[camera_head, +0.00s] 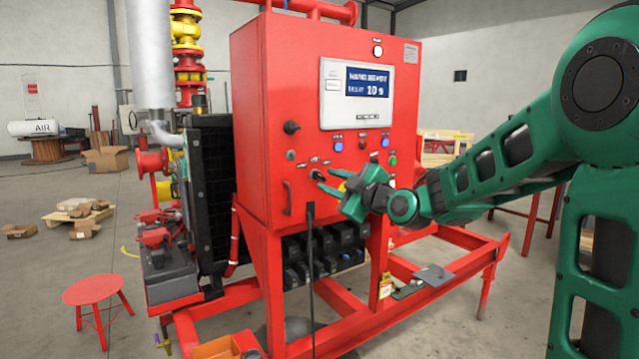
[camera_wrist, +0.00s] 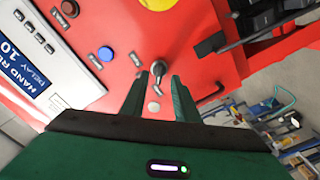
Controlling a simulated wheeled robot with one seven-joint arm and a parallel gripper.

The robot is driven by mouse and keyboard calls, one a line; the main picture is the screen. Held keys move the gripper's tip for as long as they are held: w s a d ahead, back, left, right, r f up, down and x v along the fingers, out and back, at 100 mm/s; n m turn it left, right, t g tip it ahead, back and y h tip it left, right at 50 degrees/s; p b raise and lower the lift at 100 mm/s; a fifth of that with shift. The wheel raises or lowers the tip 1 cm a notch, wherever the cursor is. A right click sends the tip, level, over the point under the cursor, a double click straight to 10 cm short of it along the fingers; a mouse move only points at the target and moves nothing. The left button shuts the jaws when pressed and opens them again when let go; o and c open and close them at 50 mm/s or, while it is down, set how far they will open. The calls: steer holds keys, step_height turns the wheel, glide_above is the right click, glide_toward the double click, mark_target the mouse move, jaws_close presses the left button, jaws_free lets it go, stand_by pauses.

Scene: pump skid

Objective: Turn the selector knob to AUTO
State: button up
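The selector knob (camera_head: 318,175) is a small dark knob low on the front of the red control cabinet (camera_head: 249,120). Small labels sit around it, too small to read. In the wrist view the knob (camera_wrist: 158,67) shows between and just beyond my fingertips. My gripper (camera_head: 328,182) reaches in from the right, with its two green fingers at the panel around the knob. In the wrist view my gripper (camera_wrist: 161,77) is open, with a gap between the fingers. I cannot tell whether either finger touches the knob. Which position the knob points to is not legible.
A display panel (camera_head: 357,94) is above, with blue buttons (camera_head: 338,146) and a green button (camera_head: 392,160) nearby. Another black knob (camera_head: 291,127) is up and left. A cabinet handle (camera_head: 287,198) is at lower left. A red stool (camera_head: 94,290) stands on the floor.

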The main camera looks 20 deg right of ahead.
mark_target(321, 178)
steer(key=shift+x, duration=1.7)
jaws_close()
steer(key=shift+a, duration=0.4)
steer(key=shift+d, duration=0.35)
